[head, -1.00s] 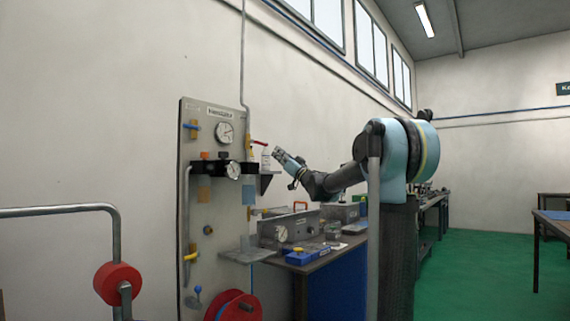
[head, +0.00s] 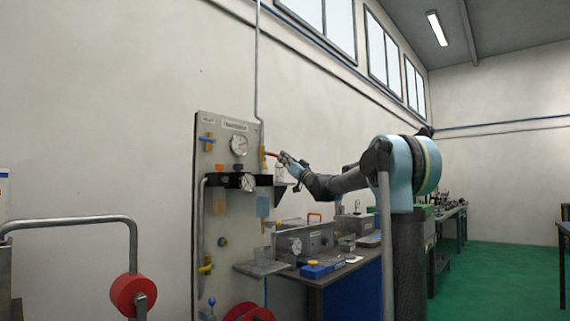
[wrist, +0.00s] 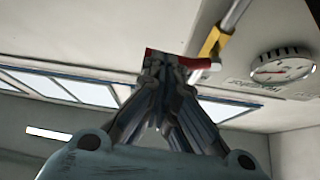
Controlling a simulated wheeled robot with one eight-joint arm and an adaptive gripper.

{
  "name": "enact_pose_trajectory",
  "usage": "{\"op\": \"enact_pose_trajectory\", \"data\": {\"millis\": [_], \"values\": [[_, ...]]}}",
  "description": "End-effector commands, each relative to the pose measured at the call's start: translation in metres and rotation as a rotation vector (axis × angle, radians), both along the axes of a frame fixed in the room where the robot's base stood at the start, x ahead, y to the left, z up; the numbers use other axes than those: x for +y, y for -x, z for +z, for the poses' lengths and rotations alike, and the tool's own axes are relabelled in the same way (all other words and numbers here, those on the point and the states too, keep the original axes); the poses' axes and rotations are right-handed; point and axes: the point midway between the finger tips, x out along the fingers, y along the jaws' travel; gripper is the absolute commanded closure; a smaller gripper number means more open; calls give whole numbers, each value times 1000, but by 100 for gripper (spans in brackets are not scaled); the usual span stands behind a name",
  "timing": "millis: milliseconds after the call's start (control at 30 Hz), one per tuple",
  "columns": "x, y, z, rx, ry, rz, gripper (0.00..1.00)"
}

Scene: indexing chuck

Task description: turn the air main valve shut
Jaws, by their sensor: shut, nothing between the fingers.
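The air main valve appears to be the brass-yellow fitting (head: 262,157) on the vertical pipe at the panel's upper right edge. A red lever (head: 271,154) sticks out from it to the right. My gripper (head: 282,155) is at the lever's right end in the head view. In the wrist view my gripper (wrist: 165,60) has its fingers closed together, with red of the lever (wrist: 149,53) showing just behind the tips. The yellow valve body (wrist: 213,42) is right of the tips. Whether the fingers touch the lever cannot be told.
The grey panel (head: 230,215) carries gauges, small valves and a black bracket. A gauge (wrist: 283,68) is right of the fingers in the wrist view. A workbench (head: 340,268) with boxes stands below my arm. A red reel (head: 133,293) on a rail is at the lower left.

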Motion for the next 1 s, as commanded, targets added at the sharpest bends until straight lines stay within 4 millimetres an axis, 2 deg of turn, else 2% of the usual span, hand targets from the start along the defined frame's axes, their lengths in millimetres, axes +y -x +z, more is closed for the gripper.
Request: {"op": "enact_pose_trajectory", "data": {"millis": [200, 567, 867, 1000], "values": [[4, -5, 13, -48, 37, 1, 100], [3, -5, 12, -46, 35, 2, 100], [-14, 13, -13, -47, 35, 11, 100], [-33, 28, -29, -47, 36, 12, 100]]}}
